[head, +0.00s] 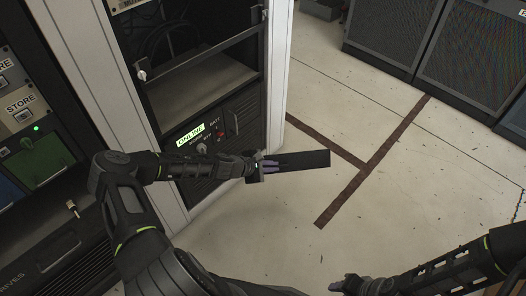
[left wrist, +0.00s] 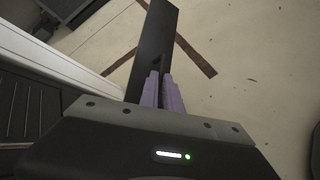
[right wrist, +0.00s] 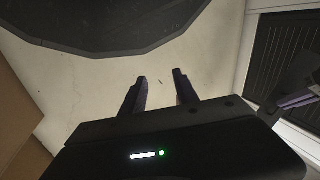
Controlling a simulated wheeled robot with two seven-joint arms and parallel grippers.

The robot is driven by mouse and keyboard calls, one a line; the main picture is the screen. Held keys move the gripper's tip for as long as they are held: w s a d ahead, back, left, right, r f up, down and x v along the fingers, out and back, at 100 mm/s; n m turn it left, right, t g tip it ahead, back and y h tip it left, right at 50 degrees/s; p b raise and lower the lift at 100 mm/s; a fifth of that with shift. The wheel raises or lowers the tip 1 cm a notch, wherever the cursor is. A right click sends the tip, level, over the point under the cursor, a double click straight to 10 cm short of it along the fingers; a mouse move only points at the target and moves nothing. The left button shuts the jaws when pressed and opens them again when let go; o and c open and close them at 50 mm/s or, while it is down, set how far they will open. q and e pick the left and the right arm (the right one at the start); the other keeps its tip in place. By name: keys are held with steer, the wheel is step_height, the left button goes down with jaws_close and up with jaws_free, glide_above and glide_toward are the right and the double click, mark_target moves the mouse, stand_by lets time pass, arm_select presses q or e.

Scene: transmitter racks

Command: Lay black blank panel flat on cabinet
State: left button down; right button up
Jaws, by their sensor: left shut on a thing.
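The black blank panel (head: 312,159) is a long thin dark strip, held out over the floor just right of the open rack cabinet (head: 278,70). My left gripper (head: 277,166) is shut on its near end; its purple fingers cover part of the panel. In the left wrist view the panel (left wrist: 155,38) extends away from the fingers (left wrist: 163,82), with bare floor beyond it. My right gripper (head: 345,284) is low at the bottom of the head view. In the right wrist view its fingers (right wrist: 158,82) are apart with nothing between them.
The rack has an open bay with a shelf (head: 200,85) above a unit with a lit ONLINE label (head: 190,135). Dark grey cabinets (head: 470,50) stand at the back right. Brown strips (head: 370,170) mark the pale floor, which is clear between them and the rack.

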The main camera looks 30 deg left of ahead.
arm_select(q)
steer(key=s+d+f+m+g+h+b, duration=0.1)
steer(key=d+f+g+b, duration=0.3)
steer(key=f+b, duration=0.4)
steer(key=s+d+f+m+g+h+b, duration=0.1)
steer(key=d+f+m+g+h+b, duration=0.2)
steer(key=f+b, duration=0.5)
steer(key=d+m+g+b, duration=0.1)
steer(key=d+g+b, duration=0.1)
steer(key=d+b, duration=0.1)
steer(key=shift+d+b, duration=0.35)
steer(key=shift+b, duration=0.3)
steer(key=shift+f, duration=0.15)
